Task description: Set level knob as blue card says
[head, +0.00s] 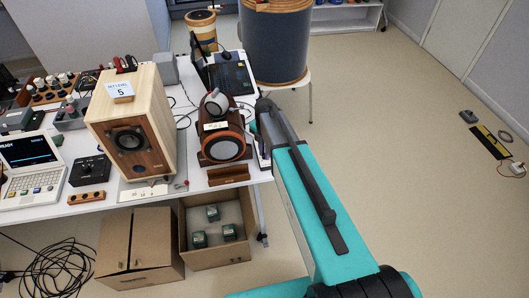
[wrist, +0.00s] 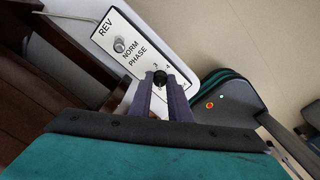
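A black level knob (wrist: 160,77) sits on a white panel (wrist: 122,68) in the wrist view, below the words NORM and PHASE. The digits 3 and 4 show around it; its pointer is too small to read. My gripper (wrist: 160,80) has two purple fingers, one on each side of the knob; I cannot tell whether they touch it. In the head view my gripper (head: 264,154) is at the right side of the dark red-brown speaker, partly hidden. A card (head: 121,90) reading 5 stands on the pale wooden speaker (head: 130,125); its colour is hard to tell.
The red-brown speaker (head: 222,146) carries a small label (head: 215,126) I cannot read. A toggle (wrist: 119,44) marked REV and NORM is near the knob. Open floor lies at the right.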

